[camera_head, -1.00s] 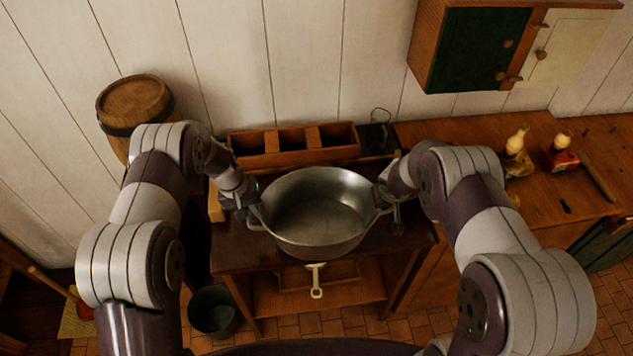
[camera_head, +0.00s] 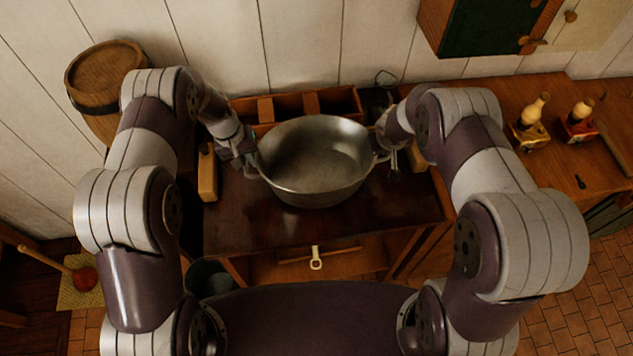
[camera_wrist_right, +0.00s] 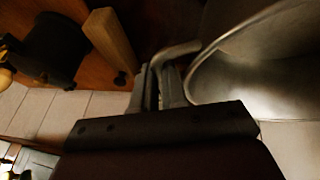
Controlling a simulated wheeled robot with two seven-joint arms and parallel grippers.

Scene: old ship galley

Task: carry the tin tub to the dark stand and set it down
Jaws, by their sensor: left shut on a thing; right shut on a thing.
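The tin tub (camera_head: 316,165) is a wide grey metal basin with a handle on each side. It is upright and empty, over the dark stand (camera_head: 300,225), a dark-topped wooden table. I cannot tell whether its base touches the top. My left gripper (camera_head: 250,168) is shut on the tub's left handle. My right gripper (camera_head: 386,156) is shut on the right handle. The right wrist view shows the right fingers (camera_wrist_right: 165,80) closed around the handle, next to the tub's rim and wall (camera_wrist_right: 250,70).
A wooden box with compartments (camera_head: 290,103) stands behind the tub. A wooden block (camera_head: 207,175) is at the stand's left edge. A barrel (camera_head: 107,75) is at the back left. The stand's front is bare.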

